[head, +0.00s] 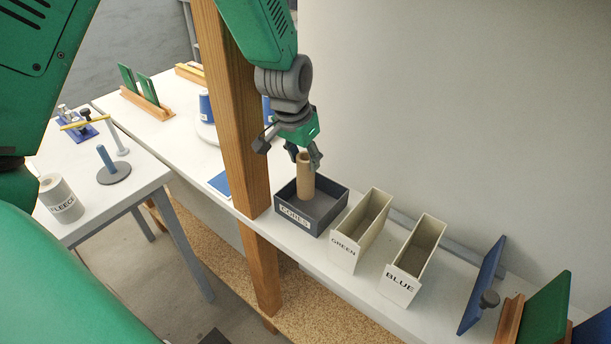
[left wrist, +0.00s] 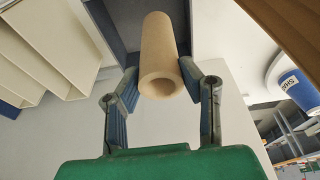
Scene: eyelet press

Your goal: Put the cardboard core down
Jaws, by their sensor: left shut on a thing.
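The cardboard core (head: 304,179) is a plain tan tube, upright, its lower end within the dark grey tray labelled CORES (head: 335,208). I cannot tell whether it touches the tray floor. My left gripper (head: 307,162) is shut on the core near its upper end. In the left wrist view the core (left wrist: 160,50) sits between the two fingertips (left wrist: 158,80), its open end facing the camera, with the dark tray (left wrist: 110,22) behind it. My right gripper is not in view.
Open bins labelled GREEN (head: 345,250) and BLUE (head: 402,283) stand right of the tray on the white table. A wooden post (head: 240,130) rises just left of the tray. A FLEECE roll (head: 62,202) and a blue peg on a round base (head: 112,170) stand on the left table.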

